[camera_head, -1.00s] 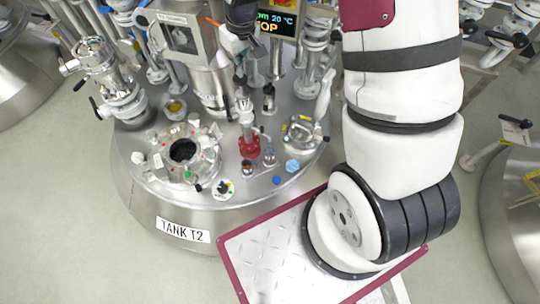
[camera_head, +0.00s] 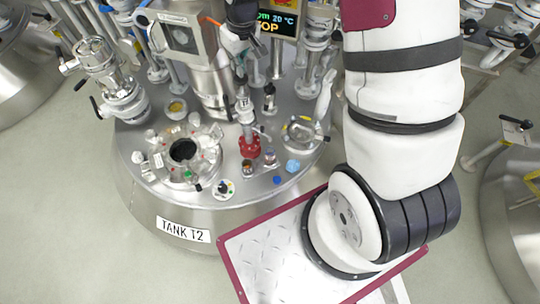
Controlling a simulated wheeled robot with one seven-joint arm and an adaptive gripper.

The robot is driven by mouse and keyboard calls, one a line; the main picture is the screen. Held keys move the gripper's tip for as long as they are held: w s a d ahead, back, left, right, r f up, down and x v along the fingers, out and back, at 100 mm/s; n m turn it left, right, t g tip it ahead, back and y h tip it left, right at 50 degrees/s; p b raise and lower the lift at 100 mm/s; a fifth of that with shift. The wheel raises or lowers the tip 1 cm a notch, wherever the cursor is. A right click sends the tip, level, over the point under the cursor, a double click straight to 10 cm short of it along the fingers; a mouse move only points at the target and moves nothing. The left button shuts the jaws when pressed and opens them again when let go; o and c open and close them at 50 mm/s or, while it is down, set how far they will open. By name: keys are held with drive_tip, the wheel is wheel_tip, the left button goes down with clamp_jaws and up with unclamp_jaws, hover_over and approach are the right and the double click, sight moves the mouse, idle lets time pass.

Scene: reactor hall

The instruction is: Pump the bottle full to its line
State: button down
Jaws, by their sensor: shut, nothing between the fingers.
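My gripper (camera_head: 239,66) shows small and dark at the top middle of the head view. It points down over a silver upright column (camera_head: 245,108) that rises from a red flanged base (camera_head: 249,147) on the tank top. This looks like the pump. My gripper is shut and empty; whether it touches the column's top cannot be told. Two small vessels stand in front of the red base: one with a brown-orange look (camera_head: 247,167) and a clear one (camera_head: 270,157). I cannot tell which is the bottle, and no fill line or level can be made out.
The tank (camera_head: 184,229) labelled TANK T2 carries an open round port (camera_head: 183,152), a sight glass (camera_head: 301,133) and several valves (camera_head: 122,95). A lit display (camera_head: 277,23) stands behind my gripper. Grey floor (camera_head: 70,220) is clear at the left.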

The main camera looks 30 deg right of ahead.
drive_tip(key=shift+r+p, duration=1.55)
drive_tip(key=shift+r, duration=1.45)
drive_tip(key=s+r+m+t, duration=0.1)
drive_tip(key=s+r, duration=1.2)
drive_tip(key=r, duration=0.5)
drive_tip(key=s+r+m, duration=0.1)
drive_tip(key=s+r, duration=0.1)
drive_tip(key=s, duration=0.6)
drive_tip(key=s+r+m+t, duration=0.1)
drive_tip(key=s+r, duration=0.1)
drive_tip(key=s, duration=0.7)
drive_tip(key=shift+r+t+h, duration=0.25)
drive_tip(key=shift+t+h, duration=0.05)
